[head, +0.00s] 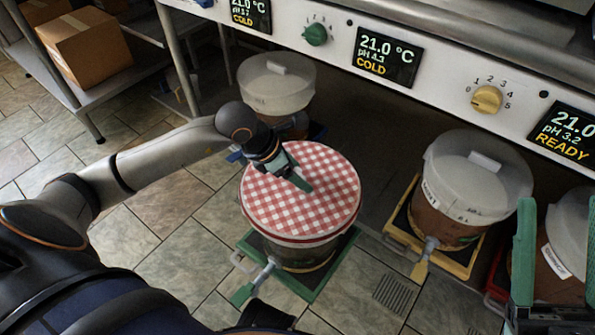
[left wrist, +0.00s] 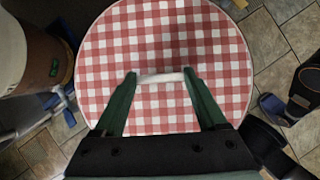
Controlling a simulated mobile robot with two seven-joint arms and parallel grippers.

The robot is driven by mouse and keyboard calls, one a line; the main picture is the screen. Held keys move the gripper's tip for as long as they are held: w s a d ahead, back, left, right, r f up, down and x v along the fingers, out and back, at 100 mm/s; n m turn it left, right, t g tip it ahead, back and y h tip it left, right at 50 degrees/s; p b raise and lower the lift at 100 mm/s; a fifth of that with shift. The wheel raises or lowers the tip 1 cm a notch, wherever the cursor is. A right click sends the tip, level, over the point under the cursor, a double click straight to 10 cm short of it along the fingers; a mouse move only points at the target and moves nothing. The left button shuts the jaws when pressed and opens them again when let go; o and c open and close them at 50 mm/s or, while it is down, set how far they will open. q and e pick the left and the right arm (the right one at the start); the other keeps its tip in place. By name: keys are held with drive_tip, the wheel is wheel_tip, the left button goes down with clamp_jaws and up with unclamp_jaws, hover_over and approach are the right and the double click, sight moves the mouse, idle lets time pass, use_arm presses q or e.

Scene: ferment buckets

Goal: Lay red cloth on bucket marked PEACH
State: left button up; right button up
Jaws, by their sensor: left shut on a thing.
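The red-and-white checked cloth (head: 320,190) is round and covers the top of a bucket (head: 300,255) on a green tray. It looks level and centred, though I cannot tell whether it rests fully on the rim. My left gripper (head: 303,184) is over its middle. In the left wrist view the cloth (left wrist: 165,45) fills the centre, and my left fingers (left wrist: 162,88) are shut on the pale bar at its middle. No PEACH mark is readable on this bucket. My right gripper (head: 556,240) is at the right edge, its fingers apart with nothing seen held.
Other lidded buckets stand at the back (head: 278,85), on a yellow tray (head: 472,180) and at the far right (head: 568,245). A control panel (head: 430,75) with displays and knobs overhangs them. A cardboard box (head: 85,50) is on a shelf. Tiled floor lies open at left.

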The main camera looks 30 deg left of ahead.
use_arm(q)
drive_tip(key=o, duration=1.3)
drive_tip(key=shift+r+p, duration=2.6)
drive_tip(key=shift+r, duration=0.9)
